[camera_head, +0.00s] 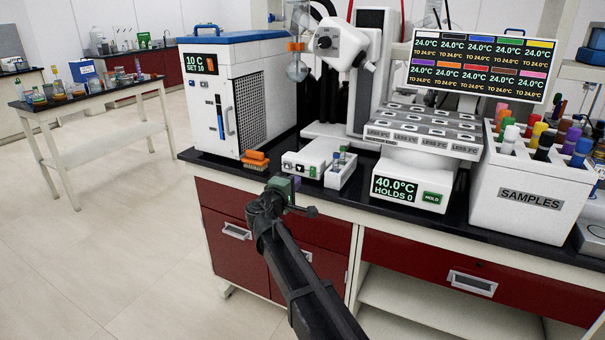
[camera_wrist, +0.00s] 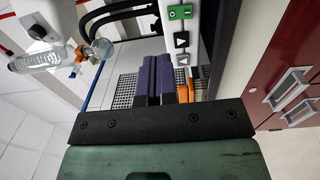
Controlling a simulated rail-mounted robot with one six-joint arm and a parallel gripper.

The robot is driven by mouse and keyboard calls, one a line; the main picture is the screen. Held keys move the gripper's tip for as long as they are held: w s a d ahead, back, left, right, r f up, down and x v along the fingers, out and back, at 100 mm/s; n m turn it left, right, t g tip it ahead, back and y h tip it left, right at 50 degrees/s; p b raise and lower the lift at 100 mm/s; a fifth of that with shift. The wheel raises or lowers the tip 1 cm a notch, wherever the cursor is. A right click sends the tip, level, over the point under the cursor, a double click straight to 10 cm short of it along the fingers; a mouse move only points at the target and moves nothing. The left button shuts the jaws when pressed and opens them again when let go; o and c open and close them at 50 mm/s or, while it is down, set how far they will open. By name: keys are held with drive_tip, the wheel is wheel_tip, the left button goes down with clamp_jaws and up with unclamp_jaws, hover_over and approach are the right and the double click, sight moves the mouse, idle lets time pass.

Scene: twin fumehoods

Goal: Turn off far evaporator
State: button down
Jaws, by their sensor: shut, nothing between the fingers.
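A rotary evaporator (camera_head: 370,80) stands on the black bench, with its white head (camera_head: 337,45) tilted and glassware at its left. A low white control box (camera_head: 303,157) sits at the bench's front edge, left of the evaporator's base. In the wrist view the control box (camera_wrist: 184,75) shows a green O/I switch (camera_wrist: 180,12) and two triangle buttons at upper right. My gripper (camera_head: 296,185) is just in front of and below the box. In the wrist view its purple fingers (camera_wrist: 154,72) are together and empty, left of the buttons. I cannot tell whether they touch anything.
A chiller (camera_head: 225,95) stands left of the box, with an orange item (camera_head: 255,160) before it. A white vial holder (camera_head: 341,170) adjoins the box at right. Farther right are a heating block (camera_head: 408,188), a display screen (camera_head: 480,65) and a samples bin (camera_head: 528,200).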

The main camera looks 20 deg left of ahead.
drive_tip(key=s, duration=0.4)
drive_tip(key=shift+a+r, duration=0.2)
drive_tip(key=shift+a, duration=0.15)
